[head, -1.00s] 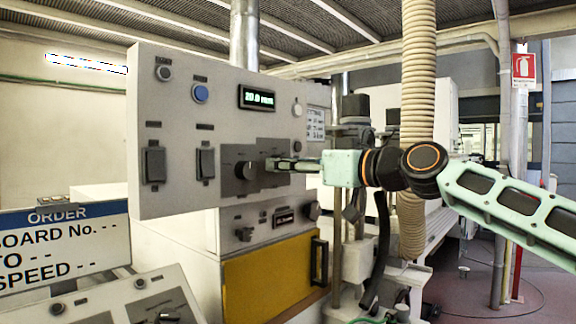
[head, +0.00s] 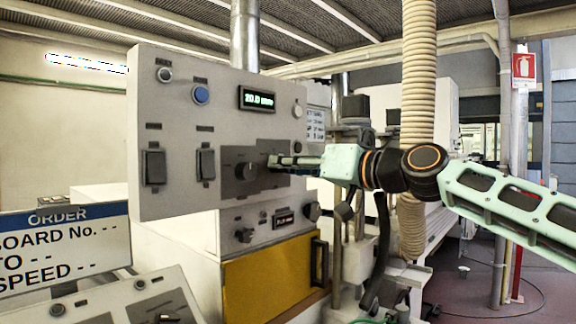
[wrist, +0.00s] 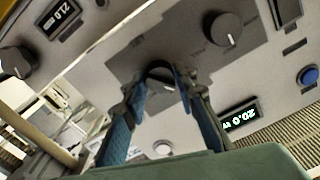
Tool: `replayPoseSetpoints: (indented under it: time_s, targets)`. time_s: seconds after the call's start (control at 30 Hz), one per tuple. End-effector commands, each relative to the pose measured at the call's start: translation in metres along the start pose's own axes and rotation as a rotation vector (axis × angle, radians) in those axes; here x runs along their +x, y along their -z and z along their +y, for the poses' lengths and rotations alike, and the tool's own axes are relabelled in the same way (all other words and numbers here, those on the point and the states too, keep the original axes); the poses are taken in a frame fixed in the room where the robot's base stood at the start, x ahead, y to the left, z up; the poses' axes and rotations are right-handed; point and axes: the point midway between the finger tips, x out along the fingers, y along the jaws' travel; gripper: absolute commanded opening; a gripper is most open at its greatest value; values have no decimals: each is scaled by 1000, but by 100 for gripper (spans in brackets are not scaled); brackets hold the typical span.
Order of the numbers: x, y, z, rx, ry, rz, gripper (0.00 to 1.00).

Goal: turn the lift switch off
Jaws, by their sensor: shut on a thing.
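My gripper (head: 274,161) reaches the grey control panel (head: 180,100) from the right in the head view. In the wrist view my gripper (wrist: 160,80) has one finger on each side of a small dark round knob (wrist: 158,71) and is shut on it. The fingers hide most of that knob in the head view. A second dark knob (head: 246,171) sits just left of it on the same darker plate, and it also shows in the wrist view (wrist: 222,30) with a white mark. The labels are too small to read, so I cannot tell which control is named lift.
Two dark rocker switches (head: 154,166) (head: 205,164) are at the panel's left. A blue button (head: 201,94) and a lit display (head: 257,99) are above. Below is a lower panel with a knob (head: 312,211) and a yellow door (head: 270,275). A ribbed hose (head: 418,80) hangs behind my arm.

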Motion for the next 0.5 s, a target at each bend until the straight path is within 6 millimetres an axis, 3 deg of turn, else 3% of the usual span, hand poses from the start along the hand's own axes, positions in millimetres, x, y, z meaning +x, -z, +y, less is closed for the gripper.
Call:
replayPoseSetpoints:
  time_s: [0.5]
  targets:
    - [0, -1, -1, 445, -1, -4, 2]
